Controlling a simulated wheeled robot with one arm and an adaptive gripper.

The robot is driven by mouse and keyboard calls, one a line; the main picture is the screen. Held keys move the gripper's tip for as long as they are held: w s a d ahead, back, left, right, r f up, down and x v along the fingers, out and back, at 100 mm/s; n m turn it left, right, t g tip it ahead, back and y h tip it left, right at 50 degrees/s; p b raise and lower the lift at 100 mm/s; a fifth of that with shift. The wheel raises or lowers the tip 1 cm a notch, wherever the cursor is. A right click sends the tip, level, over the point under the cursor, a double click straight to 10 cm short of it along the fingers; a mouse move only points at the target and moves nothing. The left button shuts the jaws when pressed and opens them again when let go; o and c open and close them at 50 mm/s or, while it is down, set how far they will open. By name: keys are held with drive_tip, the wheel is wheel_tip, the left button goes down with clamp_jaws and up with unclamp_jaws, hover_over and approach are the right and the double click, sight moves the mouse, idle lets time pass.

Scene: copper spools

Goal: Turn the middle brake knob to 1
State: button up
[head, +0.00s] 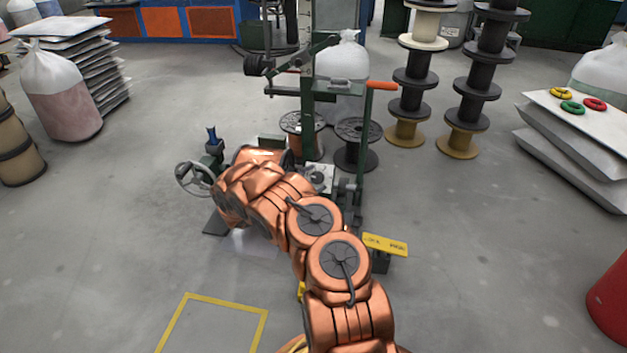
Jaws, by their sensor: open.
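A green-framed machine with a tall post (308,110) stands in the middle of the head view, partly behind my copper-coloured arm. A pale plate with a small round part (319,176) shows on it just right of my arm's far end. I cannot tell whether this is a brake knob, and no numbers can be read. The middle brake knob cannot be picked out; my arm hides much of the machine's lower part. My arm reaches from the bottom of the view to the machine and bends there. My gripper cannot be made out behind the arm links.
A handwheel (194,179) sits left of my arm. A yellow lettered pedal (385,245) is to the right. Spools (358,145) stand behind the machine, and stacked spools (414,78) farther back. A red drum (610,305) is at right. Floor at left front is clear.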

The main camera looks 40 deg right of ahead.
drive_tip(key=a, duration=1.2)
drive_tip(key=shift+w+r, duration=0.35)
drive_tip(key=shift+r, duration=0.1)
drive_tip(key=s+a+r+m+g+y+p, duration=0.1)
drive_tip(key=s+r+m+g+y+p, duration=0.15)
drive_tip(key=s+r+p, duration=0.7)
drive_tip(key=s+a+r+m+g+y+p, duration=0.1)
drive_tip(key=s+r+m+g+p, duration=0.15)
drive_tip(key=r, duration=1.35)
drive_tip(key=s+a+r+m+g+y+p, duration=0.1)
drive_tip(key=s+r+m+y+p, duration=0.15)
drive_tip(key=s+r+p, duration=0.75)
drive_tip(key=s+a+r+t+y+p, duration=0.1)
drive_tip(key=s+a+r+y+p, duration=0.2)
drive_tip(key=s+a+r+p, duration=0.3)
drive_tip(key=s+a+r+m+t+y+p, duration=0.1)
drive_tip(key=s+a+r+y+p, duration=0.3)
drive_tip(key=a+r, duration=0.8)
drive_tip(key=s+a+r+m+t+y+p, duration=0.1)
drive_tip(key=s+a+r+t+y+p, duration=0.2)
drive_tip(key=s+a+r+p, duration=0.4)
wheel_tip(320, 180, up, 3)
drive_tip(key=a+y+p, duration=0.1)
drive_tip(key=a+p, duration=0.1)
drive_tip(key=p, duration=0.2)
drive_tip(key=shift+s+a, duration=0.3)
drive_tip(key=shift+s, duration=0.1)
